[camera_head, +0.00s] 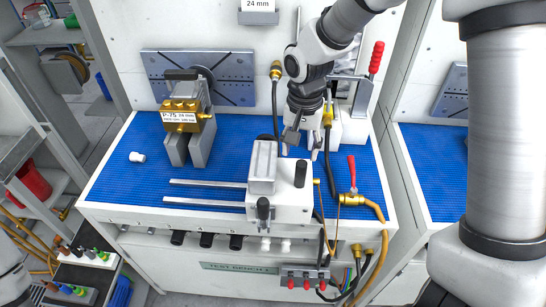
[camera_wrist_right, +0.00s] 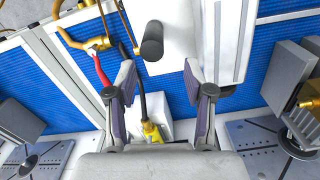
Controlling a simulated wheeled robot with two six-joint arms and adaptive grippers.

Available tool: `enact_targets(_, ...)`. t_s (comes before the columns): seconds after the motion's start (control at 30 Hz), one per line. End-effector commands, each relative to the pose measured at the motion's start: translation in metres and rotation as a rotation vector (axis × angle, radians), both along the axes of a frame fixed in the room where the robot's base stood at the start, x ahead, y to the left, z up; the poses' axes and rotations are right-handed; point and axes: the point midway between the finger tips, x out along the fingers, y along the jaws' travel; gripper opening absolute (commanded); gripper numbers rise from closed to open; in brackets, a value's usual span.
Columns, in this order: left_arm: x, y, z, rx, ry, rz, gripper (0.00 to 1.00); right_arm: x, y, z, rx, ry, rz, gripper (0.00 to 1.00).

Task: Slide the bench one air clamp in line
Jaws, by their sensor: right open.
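My right gripper (camera_head: 299,153) is open and empty, pointing down just behind the handle. In the right wrist view the open fingers (camera_wrist_right: 159,66) straddle the line to the black handle (camera_wrist_right: 152,42), which lies beyond the tips; contact does not show. My left gripper is not in view.
A red-handled valve (camera_head: 351,180) and hoses are to the right. A small white fitting (camera_head: 137,157) lies on the mat. The mat's left front is clear.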

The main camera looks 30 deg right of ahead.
Motion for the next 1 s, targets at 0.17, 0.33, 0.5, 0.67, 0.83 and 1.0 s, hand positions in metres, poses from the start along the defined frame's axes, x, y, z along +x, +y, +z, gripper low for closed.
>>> enact_targets(0.17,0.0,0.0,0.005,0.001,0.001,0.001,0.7,-0.002,0.0,-0.028,0.001,0.005,0.002,0.53)
enact_targets(0.33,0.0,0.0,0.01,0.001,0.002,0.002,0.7,-0.002,0.0,-0.06,0.001,0.004,0.002,0.53)
enact_targets(0.5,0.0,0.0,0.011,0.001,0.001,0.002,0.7,-0.002,0.0,-0.074,0.001,0.001,0.002,0.53)
enact_targets(0.67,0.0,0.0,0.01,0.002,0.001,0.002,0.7,-0.002,0.0,-0.074,0.001,0.0,0.003,0.53)
enact_targets(0.83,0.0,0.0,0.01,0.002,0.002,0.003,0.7,-0.002,0.0,-0.074,0.001,0.0,0.003,0.03)
enact_targets(1.0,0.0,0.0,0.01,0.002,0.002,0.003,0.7,-0.002,0.001,-0.075,0.001,0.001,0.003,0.0)
